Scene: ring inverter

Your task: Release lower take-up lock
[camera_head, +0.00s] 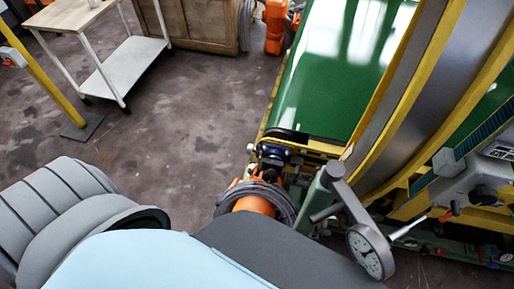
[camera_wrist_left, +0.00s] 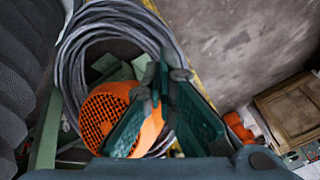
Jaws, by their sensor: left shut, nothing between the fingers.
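In the wrist view my left gripper (camera_wrist_left: 166,78) has dark green fingers that meet at their tips, with nothing held. Behind it lie an orange motor with a slotted cover (camera_wrist_left: 104,118) and a coil of grey cable (camera_wrist_left: 128,22). In the head view the gripper itself is hidden. The machine's right side shows a grey crank arm with a round dial (camera_head: 370,252) and a small lever with an orange tip (camera_head: 447,213). I cannot tell which part is the lower take-up lock. My right gripper is not in view.
A green belt (camera_head: 340,75) and a yellow-edged curved ring (camera_head: 420,90) fill the upper right. The orange motor (camera_head: 250,204) and cable stand beside the machine frame. A white cart (camera_head: 125,68), a yellow post (camera_head: 42,75) and a wooden cabinet (camera_head: 195,25) stand back left. Floor between is clear.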

